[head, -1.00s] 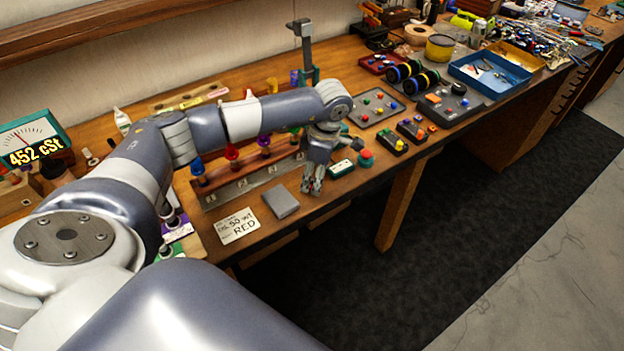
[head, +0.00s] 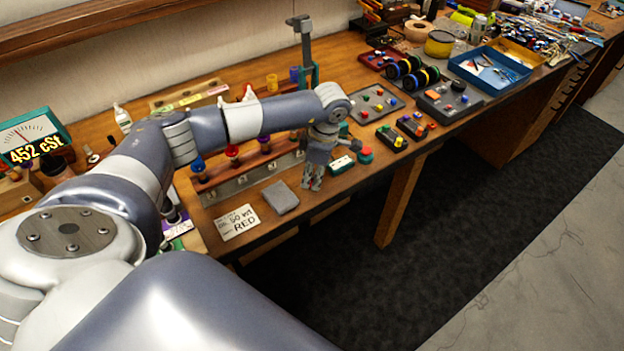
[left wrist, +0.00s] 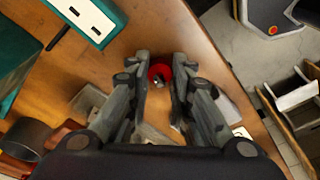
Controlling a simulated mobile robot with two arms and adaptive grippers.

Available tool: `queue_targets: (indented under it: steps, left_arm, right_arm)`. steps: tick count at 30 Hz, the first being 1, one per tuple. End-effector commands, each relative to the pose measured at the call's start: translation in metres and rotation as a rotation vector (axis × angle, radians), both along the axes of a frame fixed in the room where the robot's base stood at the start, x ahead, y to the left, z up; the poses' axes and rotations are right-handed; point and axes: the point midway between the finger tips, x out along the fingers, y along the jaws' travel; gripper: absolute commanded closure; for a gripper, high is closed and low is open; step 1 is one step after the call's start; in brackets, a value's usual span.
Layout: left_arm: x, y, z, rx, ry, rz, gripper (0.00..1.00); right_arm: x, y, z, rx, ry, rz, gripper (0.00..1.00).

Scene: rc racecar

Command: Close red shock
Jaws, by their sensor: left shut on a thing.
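A shock with a red top (head: 232,155) stands in the wooden rack with a metal front (head: 250,178), between a blue-topped one (head: 198,166) and a purple-topped one (head: 264,143). My left gripper (head: 312,183) points down in front of the rack's right end, near the bench's front edge. In the left wrist view its fingers (left wrist: 162,85) are shut on a small round red part (left wrist: 160,72) with a dark centre. The fingers hide most of this part in the head view. My right gripper is not in view.
A grey block (head: 281,197) and a card reading RED (head: 237,222) lie left of the gripper. A gauge (head: 32,141) reads 452 cSt.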

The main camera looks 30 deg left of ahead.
Motion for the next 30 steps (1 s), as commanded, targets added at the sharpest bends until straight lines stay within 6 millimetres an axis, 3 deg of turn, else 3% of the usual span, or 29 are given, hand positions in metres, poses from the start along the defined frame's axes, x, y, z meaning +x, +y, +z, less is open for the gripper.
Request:
queue_targets:
  steps: [8,14,30]
  left_arm:
    - [0.001,0.000,0.006,0.001,-0.002,0.001,0.88]
    - [0.002,0.000,0.034,-0.001,-0.008,-0.001,0.88]
    - [-0.090,-0.083,0.043,-0.001,-0.001,-0.006,0.88]
  right_arm:
    - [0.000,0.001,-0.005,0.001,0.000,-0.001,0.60]
    - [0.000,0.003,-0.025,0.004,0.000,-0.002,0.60]
    - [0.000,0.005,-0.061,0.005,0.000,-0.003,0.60]
